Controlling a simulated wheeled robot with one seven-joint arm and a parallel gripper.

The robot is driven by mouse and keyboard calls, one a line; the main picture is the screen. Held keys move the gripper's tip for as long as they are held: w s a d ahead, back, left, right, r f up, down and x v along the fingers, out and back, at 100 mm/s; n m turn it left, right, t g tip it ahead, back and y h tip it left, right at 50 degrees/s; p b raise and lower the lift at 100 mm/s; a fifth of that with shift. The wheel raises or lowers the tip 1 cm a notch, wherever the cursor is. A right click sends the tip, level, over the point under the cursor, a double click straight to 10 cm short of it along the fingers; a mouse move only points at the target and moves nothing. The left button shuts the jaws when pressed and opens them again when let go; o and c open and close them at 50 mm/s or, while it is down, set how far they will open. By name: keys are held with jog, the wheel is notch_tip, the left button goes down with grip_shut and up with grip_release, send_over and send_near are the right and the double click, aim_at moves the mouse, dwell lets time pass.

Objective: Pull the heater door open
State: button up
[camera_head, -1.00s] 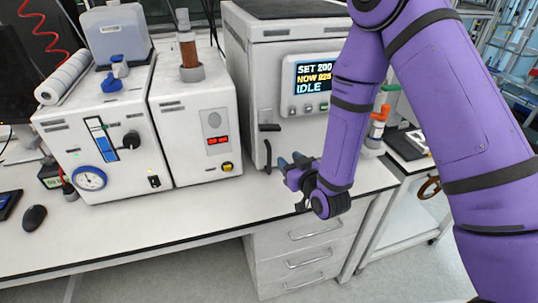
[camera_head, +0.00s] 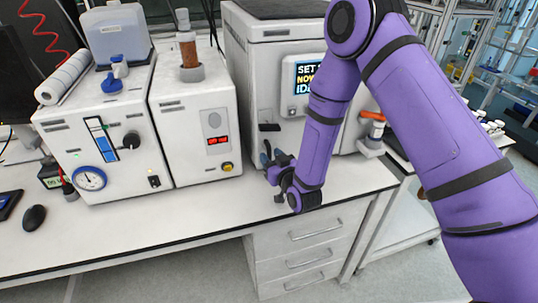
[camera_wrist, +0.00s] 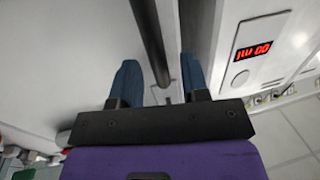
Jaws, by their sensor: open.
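The heater (camera_head: 262,75) is the large white box with the display, partly hidden behind my arm. Its black door handle (camera_head: 269,127) is on the lower left of the front; the lower part is mostly covered by my gripper (camera_head: 268,157). In the wrist view the handle (camera_wrist: 150,40) is a dark bar running down between the two blue fingers of my gripper (camera_wrist: 160,78), nearer the left finger. The fingers are apart and not closed on it. The door looks shut.
A white unit with a red readout (camera_head: 217,141) stands close to the left of the heater; it also shows at right in the wrist view (camera_wrist: 252,50). The white bench top (camera_head: 170,220) is clear in front. An orange-handled fitting (camera_head: 372,117) is right of the heater.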

jog(key=shift+x, duration=0.85)
grip_shut()
